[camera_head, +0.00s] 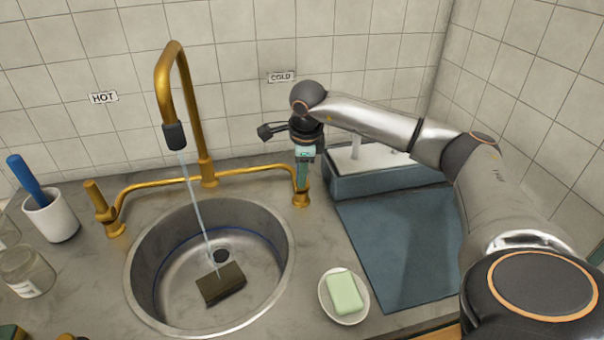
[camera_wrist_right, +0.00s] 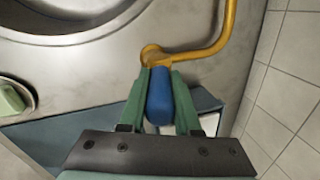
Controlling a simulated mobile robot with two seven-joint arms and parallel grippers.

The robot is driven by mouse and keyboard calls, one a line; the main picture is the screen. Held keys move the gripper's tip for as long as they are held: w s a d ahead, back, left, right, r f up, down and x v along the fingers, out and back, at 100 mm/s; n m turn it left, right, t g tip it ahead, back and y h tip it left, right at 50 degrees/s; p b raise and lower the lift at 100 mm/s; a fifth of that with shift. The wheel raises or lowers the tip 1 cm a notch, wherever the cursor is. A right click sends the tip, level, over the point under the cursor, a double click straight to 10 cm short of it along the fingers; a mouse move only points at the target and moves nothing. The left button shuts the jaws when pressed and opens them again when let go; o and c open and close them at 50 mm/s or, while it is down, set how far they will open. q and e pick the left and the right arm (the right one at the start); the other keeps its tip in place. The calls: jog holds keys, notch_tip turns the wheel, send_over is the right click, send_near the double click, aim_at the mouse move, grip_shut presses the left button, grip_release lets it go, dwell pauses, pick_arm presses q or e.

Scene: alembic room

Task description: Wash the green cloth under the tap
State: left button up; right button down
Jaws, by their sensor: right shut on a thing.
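A dark olive-brown flat piece (camera_head: 221,286), apparently the folded cloth, lies on the floor of the round steel sink (camera_head: 165,290), just in front of the drain. The gold tap (camera_head: 170,85) arches over the sink. A thin water stream (camera_head: 197,205) falls from its black nozzle to the cloth's upper edge. My right gripper (camera_head: 302,183) points down at the cold side of the tap. In the right wrist view its green fingers (camera_wrist_right: 158,100) are shut on the blue cold handle (camera_wrist_right: 159,95). My left gripper is not in view.
A soap dish with green soap (camera_head: 344,293) stands right of the sink. A blue-grey mat (camera_head: 400,245) and tray (camera_head: 385,180) lie farther right. A white cup with a blue-handled tool (camera_head: 50,218), glass jars (camera_head: 28,270) and the hot handle (camera_head: 95,193) are left.

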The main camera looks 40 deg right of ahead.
jog(key=c, duration=0.6)
grip_release()
jog(key=shift+r, duration=0.15)
jog(key=v, duration=1.2)
jog(key=shift+s+a+r, duration=0.1)
jog(key=shift+r, duration=0.05)
